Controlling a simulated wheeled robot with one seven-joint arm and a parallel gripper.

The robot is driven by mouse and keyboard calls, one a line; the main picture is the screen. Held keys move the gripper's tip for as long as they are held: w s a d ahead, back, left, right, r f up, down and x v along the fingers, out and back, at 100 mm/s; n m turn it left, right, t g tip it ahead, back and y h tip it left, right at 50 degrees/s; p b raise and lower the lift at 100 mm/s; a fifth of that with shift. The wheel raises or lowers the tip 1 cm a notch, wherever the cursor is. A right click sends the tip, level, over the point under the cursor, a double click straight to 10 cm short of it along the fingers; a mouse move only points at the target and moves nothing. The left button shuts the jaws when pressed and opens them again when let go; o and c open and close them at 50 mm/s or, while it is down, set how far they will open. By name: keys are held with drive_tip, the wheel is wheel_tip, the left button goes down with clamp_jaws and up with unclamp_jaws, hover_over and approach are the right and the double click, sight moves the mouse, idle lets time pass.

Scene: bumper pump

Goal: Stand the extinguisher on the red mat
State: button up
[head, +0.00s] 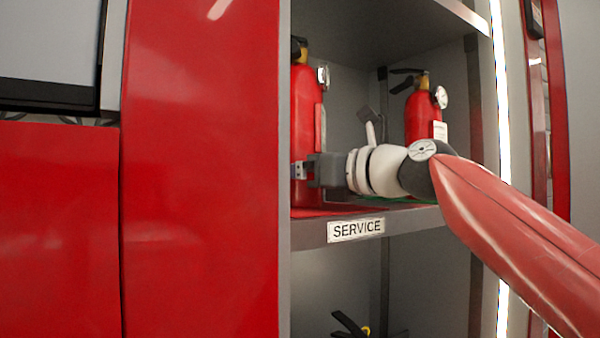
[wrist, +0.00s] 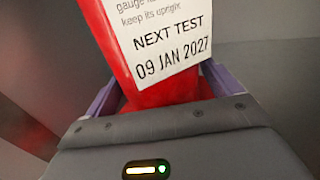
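A red extinguisher (head: 303,105) with a black and yellow top and a round gauge stands upright at the left of the open shelf, partly hidden by the red panel. Its base is at the red mat (head: 335,209); I cannot tell whether it bears on the mat or hangs just above it. My gripper (head: 303,171) reaches in from the right and is shut on its lower body. In the wrist view the extinguisher (wrist: 165,95) fills the space between the fingers, with a white label reading "NEXT TEST 09 JAN 2027" facing me.
A second red extinguisher (head: 420,110) stands further back on the right, by a green patch (head: 405,200). A "SERVICE" sign (head: 356,230) is on the shelf edge. A tall red panel (head: 200,170) closes off the left. A black-handled item (head: 350,324) shows below.

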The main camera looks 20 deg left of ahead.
drive_tip(key=shift+r, duration=0.1)
drive_tip(key=shift+d, duration=0.25)
drive_tip(key=b+v, duration=0.5)
drive_tip(key=v, duration=0.5)
drive_tip(key=shift+d, duration=0.1)
drive_tip(key=shift+s+d+b, duration=0.35)
drive_tip(key=shift+d+b, duration=0.05)
drive_tip(key=shift+d, duration=0.15)
